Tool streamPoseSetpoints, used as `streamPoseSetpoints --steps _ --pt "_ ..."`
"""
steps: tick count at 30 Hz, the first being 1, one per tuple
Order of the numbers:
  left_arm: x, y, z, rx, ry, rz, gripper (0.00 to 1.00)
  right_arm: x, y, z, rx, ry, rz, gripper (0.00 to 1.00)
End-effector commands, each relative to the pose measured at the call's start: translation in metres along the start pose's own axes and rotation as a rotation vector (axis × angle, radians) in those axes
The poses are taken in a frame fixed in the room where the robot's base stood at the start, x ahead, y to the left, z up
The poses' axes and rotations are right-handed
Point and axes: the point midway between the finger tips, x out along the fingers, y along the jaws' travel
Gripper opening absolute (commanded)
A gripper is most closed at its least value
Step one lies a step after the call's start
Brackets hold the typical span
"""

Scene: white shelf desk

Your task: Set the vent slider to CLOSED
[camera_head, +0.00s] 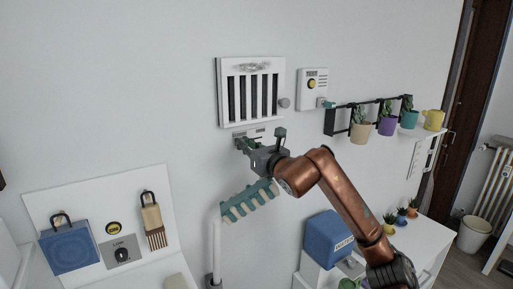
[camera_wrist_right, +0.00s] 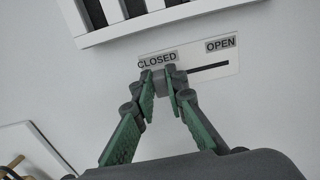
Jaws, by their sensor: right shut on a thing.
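The vent (camera_head: 250,92) is a white framed grille with dark slots on the wall. Below it is a white slider plate (camera_wrist_right: 205,62) with a dark slot, marked CLOSED on the left and OPEN on the right in the right wrist view. The grey slider knob (camera_wrist_right: 161,84) sits under the CLOSED label, at the left of the slot. My right gripper (camera_head: 243,144) is shut on the knob. Its green-padded fingers (camera_wrist_right: 163,88) stand on both sides of it in the right wrist view. In the head view it hides most of the plate. My left gripper is not in view.
A panel with a thermostat-like dial (camera_head: 313,83) is right of the vent. A rail with plant pots (camera_head: 361,133) is further right. A teal toothed object (camera_head: 248,203) on a white post stands below my right wrist. A blue box (camera_head: 328,239) is at lower right.

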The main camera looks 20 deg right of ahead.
Motion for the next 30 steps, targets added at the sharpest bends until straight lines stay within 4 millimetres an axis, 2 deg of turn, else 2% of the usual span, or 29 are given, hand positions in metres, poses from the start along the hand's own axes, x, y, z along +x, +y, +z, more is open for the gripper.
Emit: streamPoseSetpoints --steps 2,9,10,18,26,30 --pt "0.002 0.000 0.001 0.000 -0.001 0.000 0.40 0.000 0.006 -0.001 0.000 0.001 0.005 0.00" --pt "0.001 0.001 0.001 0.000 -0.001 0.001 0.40 0.000 0.007 0.000 0.000 0.002 0.006 0.00" --pt "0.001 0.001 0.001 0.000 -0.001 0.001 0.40 0.000 0.007 0.000 0.000 0.002 0.007 0.13" --pt "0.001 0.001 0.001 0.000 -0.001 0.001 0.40 -0.001 0.005 0.000 0.000 0.001 0.004 0.30" --pt "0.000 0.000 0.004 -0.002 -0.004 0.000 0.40 -0.002 0.004 0.000 0.000 0.001 0.002 0.30" --pt "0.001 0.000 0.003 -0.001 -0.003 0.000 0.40 -0.013 0.004 0.000 -0.002 0.000 0.003 0.30"
